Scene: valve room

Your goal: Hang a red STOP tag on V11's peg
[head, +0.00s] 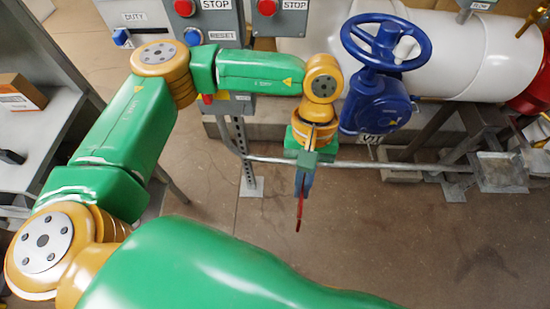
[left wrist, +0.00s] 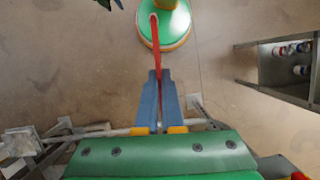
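My left gripper (head: 303,182) points down in front of the blue valve, left of it and apart from it. Its blue fingers (left wrist: 158,98) are shut on a thin red tag (head: 299,212), seen almost edge-on, so its lettering is hidden. In the left wrist view the red tag (left wrist: 158,58) stands out beyond the fingertips. I cannot make out a peg. My right gripper is out of view.
Grey control boxes (head: 213,20) with red STOP buttons stand at the back. A horizontal pipe (head: 350,164) runs low behind my left gripper. A white tank (head: 450,50) lies right of the valve. A metal shelf (head: 50,130) is at left. The floor at front right is clear.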

